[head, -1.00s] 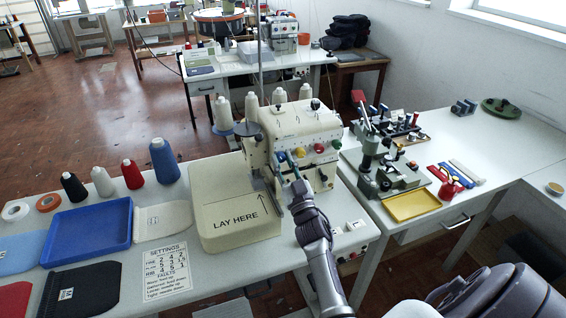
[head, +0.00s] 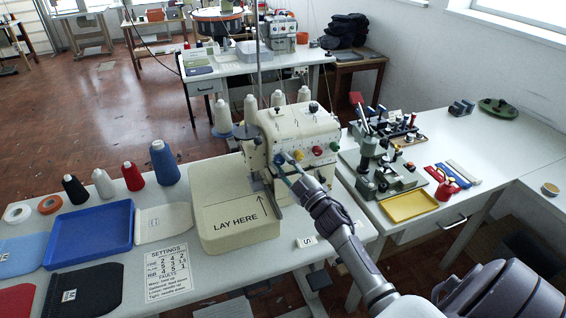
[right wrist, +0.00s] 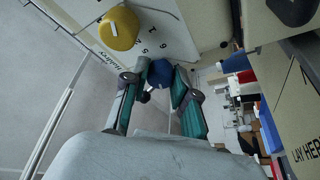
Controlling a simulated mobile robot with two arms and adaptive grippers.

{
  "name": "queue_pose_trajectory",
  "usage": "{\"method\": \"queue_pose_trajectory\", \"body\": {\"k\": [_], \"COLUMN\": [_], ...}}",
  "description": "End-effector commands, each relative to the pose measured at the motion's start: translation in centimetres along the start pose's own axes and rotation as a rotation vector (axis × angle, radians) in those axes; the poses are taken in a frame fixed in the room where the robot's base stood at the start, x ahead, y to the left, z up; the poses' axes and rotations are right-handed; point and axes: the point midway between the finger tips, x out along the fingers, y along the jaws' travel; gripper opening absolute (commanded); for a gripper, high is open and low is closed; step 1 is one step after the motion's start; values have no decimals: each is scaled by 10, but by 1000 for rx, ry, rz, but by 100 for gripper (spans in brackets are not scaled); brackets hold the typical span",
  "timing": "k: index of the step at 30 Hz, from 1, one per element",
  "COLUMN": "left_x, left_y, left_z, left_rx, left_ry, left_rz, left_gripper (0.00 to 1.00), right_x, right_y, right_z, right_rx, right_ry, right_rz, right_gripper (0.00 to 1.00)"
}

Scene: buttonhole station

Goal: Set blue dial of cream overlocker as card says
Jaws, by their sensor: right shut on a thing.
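The cream overlocker (head: 290,130) stands on the near table, with yellow (head: 299,154), red (head: 317,150) and green (head: 334,146) dials on its front. My right gripper (head: 284,161) reaches its left-most dial. In the right wrist view, my right gripper's teal-padded fingers (right wrist: 161,88) are shut on the blue dial (right wrist: 159,72). The yellow dial (right wrist: 118,28) is beside it, with printed numerals between them. The blue dial's pointer is hidden, so I cannot read its setting. The settings card (head: 170,272) lies flat in front, with rows of numbers. My left gripper is out of view.
A cream bed marked LAY HERE (head: 232,212) is left of my right arm. A blue tray (head: 90,235) and thread cones (head: 163,163) are farther left. A green press (head: 375,165) and yellow tray (head: 409,205) stand on the right table.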

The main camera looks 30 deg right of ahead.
Motion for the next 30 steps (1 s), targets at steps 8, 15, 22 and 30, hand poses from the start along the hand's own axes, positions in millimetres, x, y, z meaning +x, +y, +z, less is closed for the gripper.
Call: {"method": "queue_pose_trajectory", "body": {"k": [8,15,22,30], "left_x": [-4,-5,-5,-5], "left_y": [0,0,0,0], "left_z": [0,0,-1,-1], "left_rx": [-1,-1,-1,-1], "left_ry": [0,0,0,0], "left_rz": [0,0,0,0], "left_gripper": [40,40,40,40], "right_x": [-1,-1,-1,0], "right_y": [0,-1,-1,0], "right_z": [1,1,1,0], "right_rx": [-79,-94,-93,-92], "right_ry": [-5,-6,-6,-5], "right_rz": [-36,-41,-41,-40], "right_gripper": [0,0,0,52]}}
